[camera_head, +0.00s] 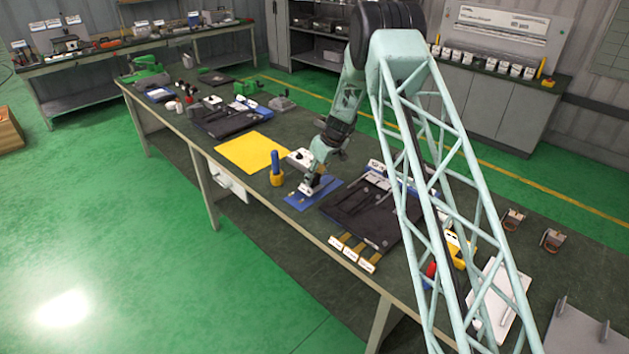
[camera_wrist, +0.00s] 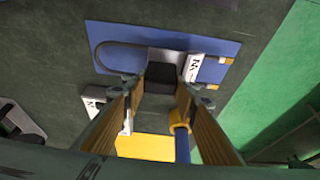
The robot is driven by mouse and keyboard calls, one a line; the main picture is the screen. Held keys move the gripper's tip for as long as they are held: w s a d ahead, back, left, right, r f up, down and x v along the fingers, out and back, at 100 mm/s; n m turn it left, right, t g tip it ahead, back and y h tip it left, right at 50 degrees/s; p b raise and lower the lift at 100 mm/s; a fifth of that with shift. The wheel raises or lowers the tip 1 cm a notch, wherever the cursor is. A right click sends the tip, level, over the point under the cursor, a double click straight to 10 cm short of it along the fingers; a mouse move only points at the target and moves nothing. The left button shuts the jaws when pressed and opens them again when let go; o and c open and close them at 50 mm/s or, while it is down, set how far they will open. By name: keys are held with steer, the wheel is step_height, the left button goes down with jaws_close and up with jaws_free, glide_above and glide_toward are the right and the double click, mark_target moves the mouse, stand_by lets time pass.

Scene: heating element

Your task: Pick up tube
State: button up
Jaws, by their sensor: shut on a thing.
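The tube (camera_wrist: 97,54) is a thin, dark, U-shaped piece in the wrist view, with its bend at the left and gold-coloured ends (camera_wrist: 225,61) at the right. It lies over the blue mat (camera_wrist: 218,45); whether it touches the mat cannot be told. My gripper (camera_wrist: 160,78) is over the middle of the tube and shut on it, and its fingers hide that part. In the head view my gripper (camera_head: 309,189) is low over the blue mat (camera_head: 327,187) on the workbench.
A blue rod in a yellow base (camera_head: 277,178) stands close to the left of my gripper. A yellow sheet (camera_head: 245,150) lies beyond it. A black tray (camera_head: 365,212) lies to the right, with small labelled blocks (camera_head: 352,253) near the front edge.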

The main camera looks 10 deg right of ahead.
steer(key=shift+r+b, duration=0.3)
steer(key=shift+r, duration=3.9)
steer(key=shift+s, duration=0.1)
steer(key=s+d+m+b, duration=0.2)
steer(key=s+b, duration=0.1)
steer(key=s, duration=0.7)
steer(key=s+d+m+h+b, duration=0.1)
steer(key=s+b, duration=0.3)
steer(key=s, duration=0.7)
steer(key=s+d+m+t+h+b, duration=0.1)
steer(key=s+d+m+b, duration=0.2)
steer(key=s, duration=0.7)
steer(key=shift+s+d+r+m+b, duration=0.2)
steer(key=shift+s+d+m+b, duration=0.2)
steer(key=shift+d, duration=0.15)
steer(key=shift+w+a, duration=0.1)
steer(key=shift+a, duration=0.05)
